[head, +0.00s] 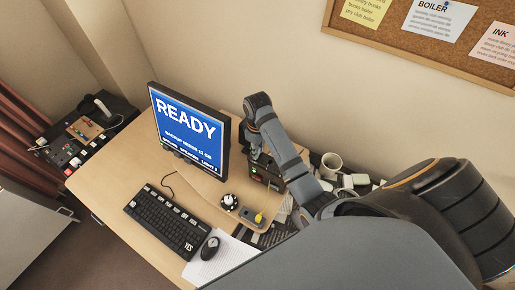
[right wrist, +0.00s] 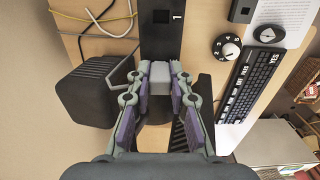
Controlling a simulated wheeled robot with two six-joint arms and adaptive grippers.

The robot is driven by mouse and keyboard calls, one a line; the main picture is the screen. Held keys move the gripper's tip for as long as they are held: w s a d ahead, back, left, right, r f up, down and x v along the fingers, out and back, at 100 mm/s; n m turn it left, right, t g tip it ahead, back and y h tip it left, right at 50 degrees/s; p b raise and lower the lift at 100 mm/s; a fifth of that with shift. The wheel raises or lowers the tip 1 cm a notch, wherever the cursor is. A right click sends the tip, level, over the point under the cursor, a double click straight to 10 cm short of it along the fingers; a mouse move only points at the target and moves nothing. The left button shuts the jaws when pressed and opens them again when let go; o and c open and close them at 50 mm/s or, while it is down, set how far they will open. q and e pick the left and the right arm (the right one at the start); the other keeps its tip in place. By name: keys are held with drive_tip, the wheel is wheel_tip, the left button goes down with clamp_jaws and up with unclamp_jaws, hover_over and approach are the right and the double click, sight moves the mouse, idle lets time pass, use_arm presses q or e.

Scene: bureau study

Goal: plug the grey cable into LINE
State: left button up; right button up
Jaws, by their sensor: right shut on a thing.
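My right gripper (right wrist: 160,92) is shut on a small light grey block (right wrist: 159,77), which shows between its fingertips in the right wrist view. I cannot tell whether this block is the grey cable's plug. A black panel marked 1 (right wrist: 161,36) lies just beyond it; whether they touch is unclear. A pale grey cable (right wrist: 110,35) and a yellow one run over the desk at the upper left. In the head view the right gripper (head: 256,150) is beside the monitor's right edge, above a dark box (head: 266,176) with a small red light. No LINE label is readable. My left gripper is not seen.
The READY monitor (head: 188,130), keyboard (head: 165,216), mouse (head: 209,248) and a round dial (head: 229,201) are on the desk. A mug (head: 331,163) stands behind my right arm. A black block (right wrist: 95,91) is left of the gripper. A side table (head: 90,130) holds small devices.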

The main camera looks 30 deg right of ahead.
drive_tip(key=shift+f, duration=0.4)
idle(0.4)
drive_tip(key=o, duration=0.9)
